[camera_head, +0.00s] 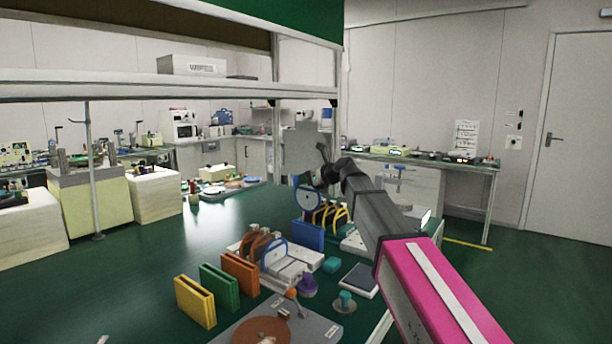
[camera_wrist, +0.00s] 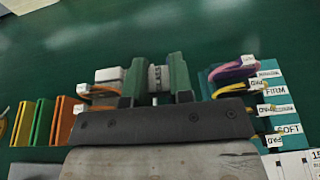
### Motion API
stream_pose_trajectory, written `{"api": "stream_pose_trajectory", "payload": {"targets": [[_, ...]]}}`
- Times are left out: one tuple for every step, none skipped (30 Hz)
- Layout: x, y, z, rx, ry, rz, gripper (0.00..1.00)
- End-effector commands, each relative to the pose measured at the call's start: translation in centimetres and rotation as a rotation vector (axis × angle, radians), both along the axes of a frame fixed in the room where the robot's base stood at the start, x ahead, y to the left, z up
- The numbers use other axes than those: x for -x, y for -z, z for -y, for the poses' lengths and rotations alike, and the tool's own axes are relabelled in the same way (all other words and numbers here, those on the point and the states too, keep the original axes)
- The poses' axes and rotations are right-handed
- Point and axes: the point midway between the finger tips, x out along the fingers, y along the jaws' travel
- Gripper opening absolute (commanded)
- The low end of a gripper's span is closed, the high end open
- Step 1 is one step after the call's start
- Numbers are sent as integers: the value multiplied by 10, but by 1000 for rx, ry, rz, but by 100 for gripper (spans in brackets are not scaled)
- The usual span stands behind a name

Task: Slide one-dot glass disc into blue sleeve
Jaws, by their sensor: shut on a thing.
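A round glass disc (camera_head: 308,199) with a bluish rim stands on edge below my gripper (camera_head: 307,183) in the head view, and the gripper is shut on it. Its dot marking is too small to read. The blue sleeve (camera_head: 308,235) stands upright on the green bench, just below the disc in the picture; the gap between them cannot be judged. In the wrist view my gripper's two green fingers (camera_wrist: 155,84) flank a narrow pale thing. I cannot make out the blue sleeve there.
A white rack (camera_head: 291,270) with brown hoops and another disc stands in front. Orange (camera_head: 241,274), green (camera_head: 219,288) and yellow (camera_head: 194,301) sleeves stand to its left. Yellow hoops (camera_head: 330,215) stand close by the blue sleeve. Open bench lies left of the sleeves.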

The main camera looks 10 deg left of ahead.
Motion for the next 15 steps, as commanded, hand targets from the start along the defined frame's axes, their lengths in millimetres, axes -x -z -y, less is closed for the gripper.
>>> {"api": "stream_pose_trajectory", "payload": {"targets": [[0,5,0,0,0,-1,0],[1,8,0,-1,1,-2,0],[0,11,0,-1,1,-2,0],[0,14,0,0,1,-1,0],[0,16,0,0,1,-1,0],[0,20,0,0,1,0,0],[0,22,0,0,1,0,0],[0,24,0,0,1,0,0],[0,27,0,0,1,-1,0],[0,29,0,0,1,-1,0],[0,31,0,0,1,-1,0],[0,33,0,0,1,-1,0],[0,34,0,0,1,-1,0],[0,35,0,0,1,-1,0],[0,36,0,0,1,0,0]]}}
